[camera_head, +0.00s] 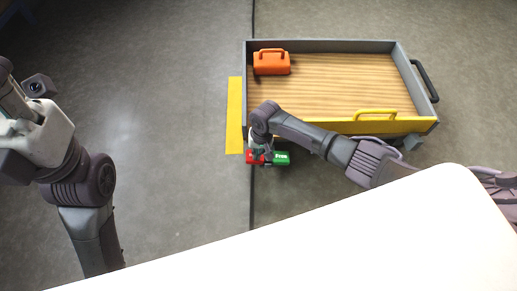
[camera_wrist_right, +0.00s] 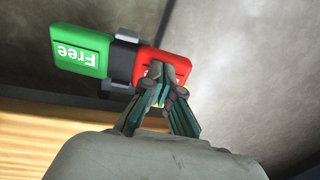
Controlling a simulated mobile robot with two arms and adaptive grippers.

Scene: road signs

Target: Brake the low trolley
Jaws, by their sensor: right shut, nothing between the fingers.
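The low trolley (camera_head: 343,75) has a wooden deck, grey walls and a yellow near side, and stands at the upper right in the head view. At its near left corner is a brake pedal with a green end marked "Free" (camera_head: 281,158) and a red end (camera_head: 255,157). The wrist view shows the green end (camera_wrist_right: 80,48) and the red end (camera_wrist_right: 160,66) close up. My right gripper (camera_wrist_right: 168,84) is shut with nothing between its fingers. Its fingertips are over the red end, seemingly touching it, and hide part of it. My left gripper (camera_head: 22,135) is partly cut off at the left edge.
An orange toolbox (camera_head: 271,62) sits in the trolley's far left corner. A yellow floor strip (camera_head: 235,115) lies along its left side. A black handle (camera_head: 425,81) is on its right end. The grey floor (camera_head: 165,110) to the left is clear.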

